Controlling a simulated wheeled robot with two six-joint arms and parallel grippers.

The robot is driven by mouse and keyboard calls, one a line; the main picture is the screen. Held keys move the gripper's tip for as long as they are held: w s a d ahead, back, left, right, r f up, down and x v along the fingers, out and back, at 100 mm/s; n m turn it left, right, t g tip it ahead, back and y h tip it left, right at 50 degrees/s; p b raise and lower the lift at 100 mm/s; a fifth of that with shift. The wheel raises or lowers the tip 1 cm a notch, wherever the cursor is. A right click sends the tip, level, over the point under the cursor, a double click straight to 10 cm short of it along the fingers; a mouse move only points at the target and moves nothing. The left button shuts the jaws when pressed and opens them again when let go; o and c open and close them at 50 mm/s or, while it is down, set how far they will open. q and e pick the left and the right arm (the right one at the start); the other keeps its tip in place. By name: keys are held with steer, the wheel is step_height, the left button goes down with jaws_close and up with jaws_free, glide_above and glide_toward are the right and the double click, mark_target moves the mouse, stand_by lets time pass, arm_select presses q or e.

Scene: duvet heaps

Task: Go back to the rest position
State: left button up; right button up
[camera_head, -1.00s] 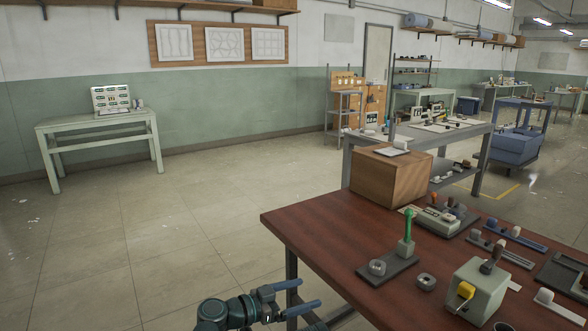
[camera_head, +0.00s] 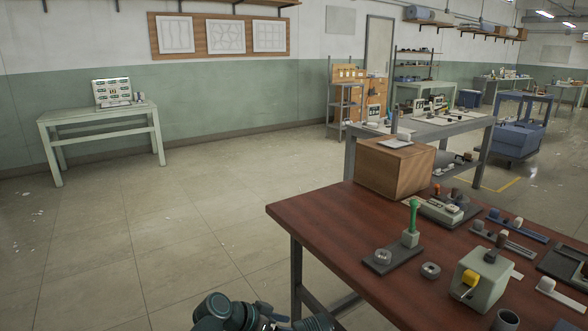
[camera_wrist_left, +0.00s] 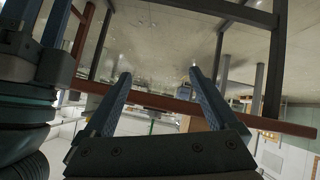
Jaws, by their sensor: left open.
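My left gripper (camera_wrist_left: 159,76) is open and empty in the left wrist view, its two blue fingers spread apart with nothing between them. In the head view my left arm shows only at the bottom edge, left of the dark red workbench (camera_head: 330,222) and clear of its top; its gripper is mostly cut off there. My right arm and gripper are not in view.
A pale green table (camera_head: 98,118) stands by the far wall. The floor (camera_head: 190,215) left of the bench is clear.

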arm_select(q)
steer(key=s+a+f+n+g+y, duration=0.2)
steer(key=s+a+f+n+y, duration=0.25)
steer(key=a, duration=0.35)
steer(key=s+a+f+n+g+y, duration=0.2)
steer(key=s+a+f+n+y, duration=0.15)
steer(key=a+y, duration=0.35)
steer(key=s+d+r+m+p, duration=0.1)
steer(key=d+r+p, duration=0.4)
steer(key=r+p, duration=0.7)
steer(key=s+d+r+m+p, duration=0.2)
steer(key=s+d+r+p, duration=0.2)
steer(key=r+p, duration=0.8)
steer(key=shift+d+r+g+p, duration=0.25)
steer(key=shift+d+g+p, duration=0.15)
steer(key=shift+d+p, duration=0.2)
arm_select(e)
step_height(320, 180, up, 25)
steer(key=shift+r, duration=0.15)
arm_select(q)
steer(key=shift+h, duration=0.25)
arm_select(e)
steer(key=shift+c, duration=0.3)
